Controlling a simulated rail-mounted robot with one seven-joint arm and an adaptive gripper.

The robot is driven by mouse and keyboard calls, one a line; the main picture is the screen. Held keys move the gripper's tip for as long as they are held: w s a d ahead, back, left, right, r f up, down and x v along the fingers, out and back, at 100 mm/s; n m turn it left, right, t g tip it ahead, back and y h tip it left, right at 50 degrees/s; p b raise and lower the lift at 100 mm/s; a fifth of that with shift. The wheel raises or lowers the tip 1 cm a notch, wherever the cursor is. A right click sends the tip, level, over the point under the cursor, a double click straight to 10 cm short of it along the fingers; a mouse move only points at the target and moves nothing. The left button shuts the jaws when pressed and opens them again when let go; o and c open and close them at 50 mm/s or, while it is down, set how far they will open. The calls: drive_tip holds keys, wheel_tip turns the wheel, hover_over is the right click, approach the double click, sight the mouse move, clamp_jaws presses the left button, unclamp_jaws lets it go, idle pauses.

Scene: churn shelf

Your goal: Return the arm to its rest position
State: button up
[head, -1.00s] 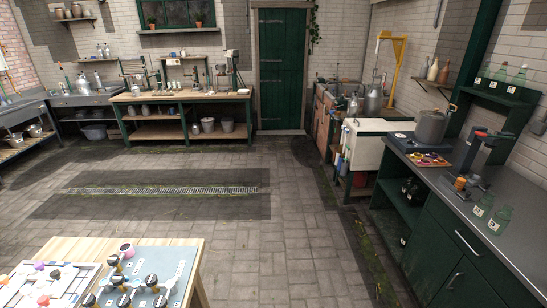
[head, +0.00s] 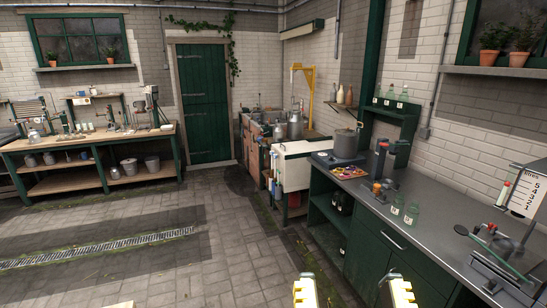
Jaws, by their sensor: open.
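My gripper (head: 351,290) shows at the bottom edge of the head view, right of the middle. Two yellow-and-white fingers stand well apart with floor and dark green cabinet visible between them. Nothing is held between the fingers. The rest of my arm is out of the frame below, so its pose cannot be told.
A grey-topped green counter (head: 437,222) runs along the right, with a pot (head: 346,144), green glass bottles (head: 411,214) and a scale (head: 527,193). A wooden workbench (head: 80,142) stands back left. The paved floor (head: 222,250) in the middle is clear.

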wheel_tip(320, 180, up, 24)
drive_tip(key=p, duration=2.2)
drive_tip(key=shift+w+a+f+p, duration=0.2)
drive_tip(key=shift+w+f+p, duration=0.05)
drive_tip(key=shift+p, duration=0.05)
drive_tip(key=shift+f, duration=0.1)
